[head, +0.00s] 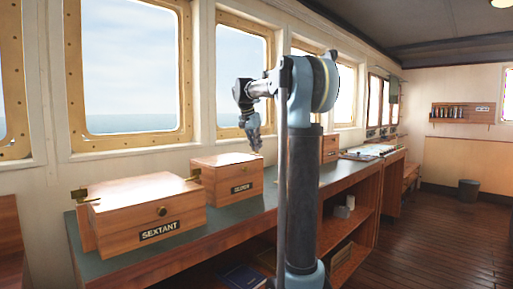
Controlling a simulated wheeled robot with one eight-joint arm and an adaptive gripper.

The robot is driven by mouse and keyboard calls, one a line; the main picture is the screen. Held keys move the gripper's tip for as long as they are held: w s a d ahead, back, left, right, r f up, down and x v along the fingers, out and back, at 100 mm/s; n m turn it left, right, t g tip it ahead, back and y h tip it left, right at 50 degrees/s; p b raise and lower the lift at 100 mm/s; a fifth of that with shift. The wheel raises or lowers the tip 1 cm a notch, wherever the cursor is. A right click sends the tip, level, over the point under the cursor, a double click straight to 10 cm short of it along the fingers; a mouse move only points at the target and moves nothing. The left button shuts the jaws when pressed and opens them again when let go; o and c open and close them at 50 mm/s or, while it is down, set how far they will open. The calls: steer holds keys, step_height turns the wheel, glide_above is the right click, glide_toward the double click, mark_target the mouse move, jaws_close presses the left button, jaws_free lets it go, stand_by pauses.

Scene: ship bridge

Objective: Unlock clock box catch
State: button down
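A closed wooden box (231,180) stands on the counter by the windows, with a dark label on its front that is too blurred to read surely. A small brass fitting (194,174) sticks out at its left side; I cannot tell if it is the catch or how it is set. My gripper (256,150) points down at the right rear of this box, close above its lid in the picture. I cannot tell whether it touches the box, or whether its fingers are open or shut.
A larger wooden box labelled SEXTANT (155,211) stands nearer on the left, with brass fittings. Another wooden box (330,149) is partly hidden behind my arm. The dark counter top (225,222) has a bare front strip.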

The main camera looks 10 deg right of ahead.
steer(key=n+t+y, duration=0.1)
steer(key=n, duration=0.3)
steer(key=shift+r, duration=0.1)
steer(key=n+y, duration=0.1)
steer(key=n, duration=0.3)
steer(key=shift+d+t+y, duration=0.1)
steer(key=shift+t+y, duration=0.2)
steer(key=shift+y, duration=0.1)
steer(key=n, duration=0.2)
steer(key=n+y, duration=0.1)
steer(key=n, duration=0.1)
steer(key=shift+d+y, duration=0.15)
steer(key=shift+y, duration=0.15)
steer(key=shift+d+n+g+y, duration=0.1)
steer(key=shift+n+g+y, duration=0.45)
steer(key=shift+n, duration=1.55)
steer(key=c, duration=1.8)
jaws_free()
